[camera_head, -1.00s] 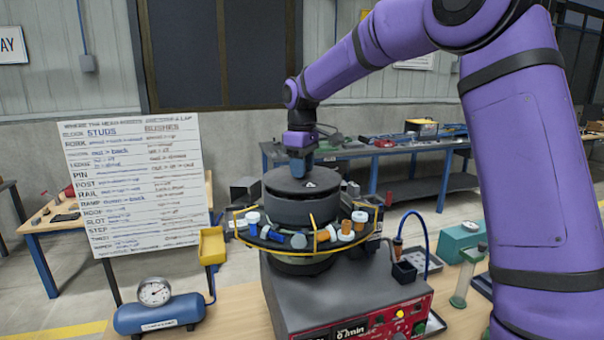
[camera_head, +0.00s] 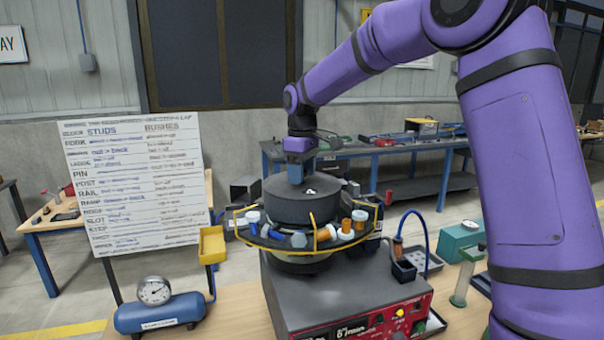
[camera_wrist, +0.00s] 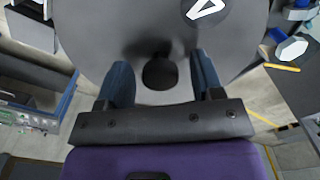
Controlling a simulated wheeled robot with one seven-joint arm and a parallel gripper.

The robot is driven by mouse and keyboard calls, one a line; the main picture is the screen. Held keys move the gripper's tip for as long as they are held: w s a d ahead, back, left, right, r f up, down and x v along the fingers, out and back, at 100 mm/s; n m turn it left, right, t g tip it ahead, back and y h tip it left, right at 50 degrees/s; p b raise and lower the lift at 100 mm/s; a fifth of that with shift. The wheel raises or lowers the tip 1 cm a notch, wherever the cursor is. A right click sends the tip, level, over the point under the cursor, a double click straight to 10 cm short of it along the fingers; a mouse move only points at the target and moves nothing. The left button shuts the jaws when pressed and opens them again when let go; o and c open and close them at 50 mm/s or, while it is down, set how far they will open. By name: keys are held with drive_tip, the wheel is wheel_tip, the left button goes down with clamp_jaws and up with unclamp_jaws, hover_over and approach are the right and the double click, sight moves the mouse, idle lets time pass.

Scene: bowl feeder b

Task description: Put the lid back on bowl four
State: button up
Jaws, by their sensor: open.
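The dark grey round lid (camera_head: 318,192) lies level on top of the bowl (camera_head: 300,215) of the feeder, with no gap visible between them from the head camera. In the wrist view the lid (camera_wrist: 225,45) fills the upper middle, with a white mark partly cut off and a black knob (camera_wrist: 160,72). My gripper (camera_head: 295,176) is just over the lid. In the wrist view my gripper (camera_wrist: 162,68) is open, its two blue fingers on either side of the knob and apart from it. The height of the fingertips relative to the knob is unclear.
A ring track (camera_head: 272,238) with white, blue and orange parts and yellow wire surrounds the bowl. A grey control box (camera_head: 320,295) stands below. A blue gauge tank (camera_head: 160,310), yellow bin (camera_head: 212,245) and written board (camera_head: 135,185) are left. A teal box (camera_head: 458,242) is right.

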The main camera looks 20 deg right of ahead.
wheel_tip(320, 180, up, 12)
drive_tip(key=s+r+m+t, duration=0.1)
drive_tip(key=s+r+m, duration=0.15)
drive_tip(key=s, duration=0.75)
drive_tip(key=s+d+f+m+t, duration=0.1)
drive_tip(key=s+d+f+m, duration=0.1)
drive_tip(key=s, duration=0.7)
drive_tip(key=s+d+f+m+t, duration=0.2)
drive_tip(key=s+f, duration=0.2)
drive_tip(key=s, duration=0.6)
drive_tip(key=s+d+f+m+t, duration=0.1)
drive_tip(key=s+d+f+m, duration=0.1)
drive_tip(key=s, duration=0.8)
drive_tip(key=shift+d+f, duration=0.45)
drive_tip(key=shift+f, duration=0.25)
drive_tip(key=shift+m, duration=0.25)
